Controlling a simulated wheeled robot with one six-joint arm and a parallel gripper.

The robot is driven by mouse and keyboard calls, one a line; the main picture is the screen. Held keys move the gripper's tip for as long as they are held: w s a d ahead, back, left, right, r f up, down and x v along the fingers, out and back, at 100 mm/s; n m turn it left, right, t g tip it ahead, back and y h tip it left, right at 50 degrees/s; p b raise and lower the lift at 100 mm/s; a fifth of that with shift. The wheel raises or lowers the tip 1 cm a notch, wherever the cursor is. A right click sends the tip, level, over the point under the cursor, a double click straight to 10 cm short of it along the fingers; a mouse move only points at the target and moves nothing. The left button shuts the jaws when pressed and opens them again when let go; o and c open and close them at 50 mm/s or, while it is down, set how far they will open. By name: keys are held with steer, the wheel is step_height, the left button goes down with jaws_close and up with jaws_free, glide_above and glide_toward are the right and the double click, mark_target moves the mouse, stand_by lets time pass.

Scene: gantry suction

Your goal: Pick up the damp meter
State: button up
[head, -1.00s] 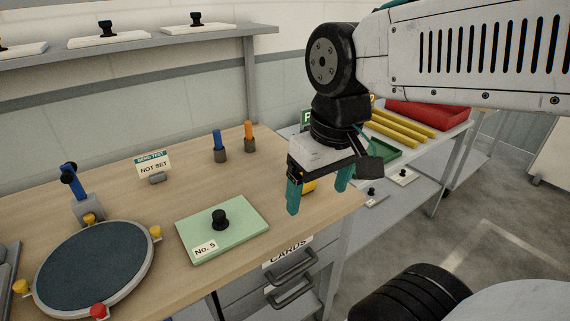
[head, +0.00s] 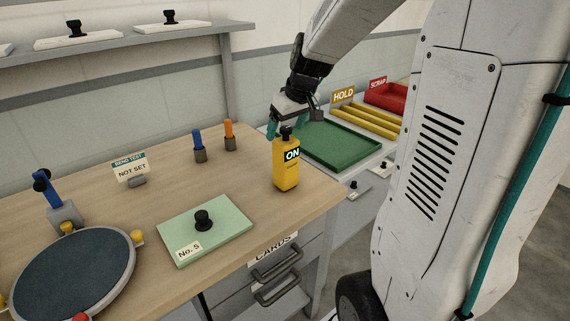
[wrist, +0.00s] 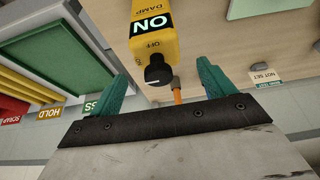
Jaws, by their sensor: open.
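The damp meter (head: 287,172) is a yellow, upright body with a black knob on top and an "ON" label. It stands on the wooden bench near its right edge. My gripper (head: 287,124) is open at the meter's top, its teal fingers pointing down in the head view. The meter's lower end is cut off there.
A green card "No. 5" (head: 205,232) with a black knob lies left of the meter. A blue marker (head: 198,144) and an orange marker (head: 229,135) stand behind. A green tray (head: 338,145) lies to the right, before the HOLD (head: 343,95) and SCRAP (head: 378,84) signs.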

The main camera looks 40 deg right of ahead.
mark_target(284, 139)
steer(key=x, duration=0.4)
steer(key=shift+s+d, duration=0.1)
steer(key=shift+s, duration=0.05)
jaws_close()
steer(key=shift+r, duration=0.1)
